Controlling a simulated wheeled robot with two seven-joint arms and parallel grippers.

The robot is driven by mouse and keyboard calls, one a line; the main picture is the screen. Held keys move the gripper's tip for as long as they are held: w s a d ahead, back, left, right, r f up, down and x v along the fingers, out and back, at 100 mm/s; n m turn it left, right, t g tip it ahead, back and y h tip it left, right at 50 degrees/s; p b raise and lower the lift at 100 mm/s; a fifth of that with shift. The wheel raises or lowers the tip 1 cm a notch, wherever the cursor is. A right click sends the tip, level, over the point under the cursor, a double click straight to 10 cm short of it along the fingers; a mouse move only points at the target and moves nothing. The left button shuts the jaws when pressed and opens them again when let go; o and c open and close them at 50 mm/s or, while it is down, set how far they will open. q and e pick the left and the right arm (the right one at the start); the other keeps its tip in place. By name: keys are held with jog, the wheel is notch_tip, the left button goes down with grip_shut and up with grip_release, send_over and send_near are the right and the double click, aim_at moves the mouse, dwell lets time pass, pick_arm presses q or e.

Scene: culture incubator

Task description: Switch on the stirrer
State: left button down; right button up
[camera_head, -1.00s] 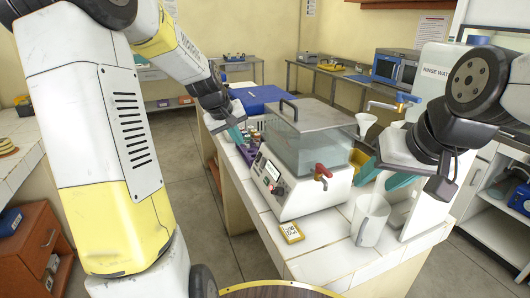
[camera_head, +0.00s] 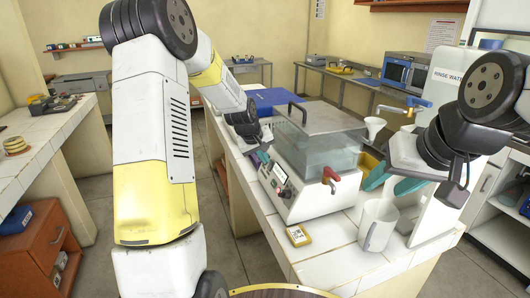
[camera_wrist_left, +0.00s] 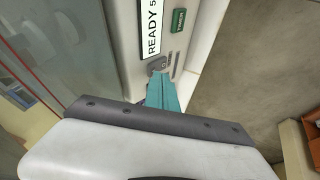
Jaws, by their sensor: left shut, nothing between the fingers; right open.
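The white bath unit (camera_head: 312,200) stands on the tiled bench, with a clear tank, a metal lid and a control panel (camera_head: 279,176) on its left-facing side. My left gripper (camera_head: 262,158) is shut and empty, close against the panel's upper end. In the left wrist view, its teal fingers (camera_wrist_left: 160,88) point at a small grey switch (camera_wrist_left: 158,64) beside the display (camera_wrist_left: 151,28) reading "READY 5". Whether the fingertips touch the switch I cannot tell. A green label or button (camera_wrist_left: 179,20) lies further along the panel. My right gripper (camera_head: 392,181) is open and empty, right of the bath.
A red-handled tap (camera_head: 330,177) sticks out of the bath's near side. A white jug (camera_head: 377,225) and a yellow timer (camera_head: 298,235) stand on the bench in front. A blue box (camera_head: 273,100) is behind. A white rinse-water unit (camera_head: 440,100) stands at the right.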

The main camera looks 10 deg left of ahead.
pick_arm(q)
jog(key=shift+w+d, duration=0.15)
jog(key=shift+d, duration=0.1)
jog(key=shift+w+d+f, duration=0.1)
jog(key=shift+w+d, duration=0.05)
jog(key=shift+d, duration=0.15)
jog(key=shift+a+f, duration=0.1)
jog(key=shift+a, duration=0.05)
jog(key=shift+s+a+f, duration=0.25)
jog(key=shift+s+a, duration=0.15)
jog(key=shift+a, duration=0.1)
dwell(0.4)
